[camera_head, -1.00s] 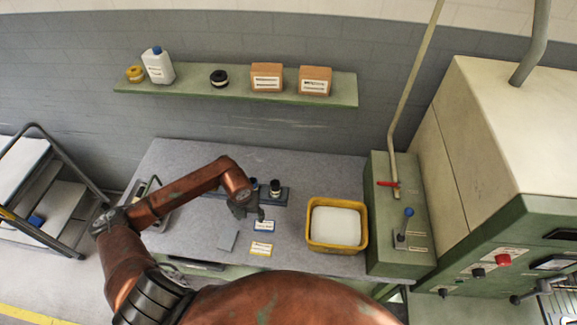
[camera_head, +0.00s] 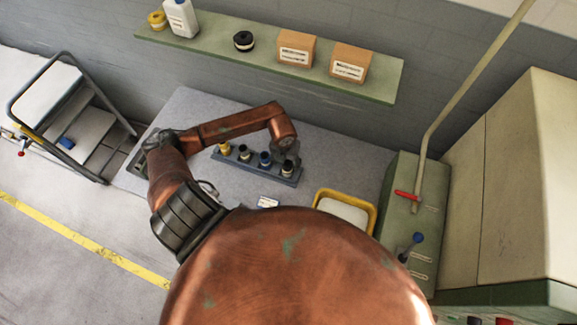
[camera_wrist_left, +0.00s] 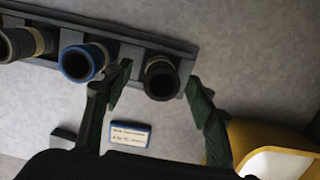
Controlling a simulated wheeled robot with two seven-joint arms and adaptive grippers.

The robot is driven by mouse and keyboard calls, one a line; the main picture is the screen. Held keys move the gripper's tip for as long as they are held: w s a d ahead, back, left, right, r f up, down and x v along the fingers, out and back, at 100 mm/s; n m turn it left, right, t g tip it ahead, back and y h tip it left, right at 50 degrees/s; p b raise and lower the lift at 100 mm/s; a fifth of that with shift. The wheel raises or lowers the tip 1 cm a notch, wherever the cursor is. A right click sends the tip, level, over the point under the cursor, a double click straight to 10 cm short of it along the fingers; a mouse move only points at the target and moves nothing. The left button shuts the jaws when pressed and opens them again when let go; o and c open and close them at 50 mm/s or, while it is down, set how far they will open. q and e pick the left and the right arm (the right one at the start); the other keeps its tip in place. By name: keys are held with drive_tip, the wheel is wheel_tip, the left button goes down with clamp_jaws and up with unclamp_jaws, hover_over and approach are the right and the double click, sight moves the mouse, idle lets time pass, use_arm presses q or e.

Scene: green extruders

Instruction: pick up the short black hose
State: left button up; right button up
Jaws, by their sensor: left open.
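A dark rack (camera_head: 258,168) on the grey table holds several short upright hoses in a row. They include a yellow one (camera_head: 225,147), a blue one (camera_head: 265,159), a black one with a pale band (camera_head: 244,153), and another black one (camera_head: 287,168) at the right end. My left gripper (camera_head: 288,154) is over that right end. In the left wrist view, its open green fingers (camera_wrist_left: 158,95) stand either side of the end black hose (camera_wrist_left: 161,80). The left finger is close to the blue hose (camera_wrist_left: 83,62). I cannot tell whether either finger touches a hose. My right gripper is out of view.
A yellow bin (camera_head: 368,205) with white contents stands right of the rack. A labelled card (camera_head: 268,202) lies in front. A green machine box (camera_head: 408,230) borders the table's right side. A shelf (camera_head: 215,45) with boxes hangs behind. The table behind the rack is clear.

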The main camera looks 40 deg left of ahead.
use_arm(q)
wheel_tip(320, 180, down, 4)
drive_tip(key=shift+d+f+p, duration=0.1)
drive_tip(key=shift+p, duration=0.4)
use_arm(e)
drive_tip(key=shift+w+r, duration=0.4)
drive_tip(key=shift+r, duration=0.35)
use_arm(q)
drive_tip(key=shift+c, duration=0.2)
drive_tip(key=c, duration=1.2)
drive_tip(key=shift+c, duration=0.2)
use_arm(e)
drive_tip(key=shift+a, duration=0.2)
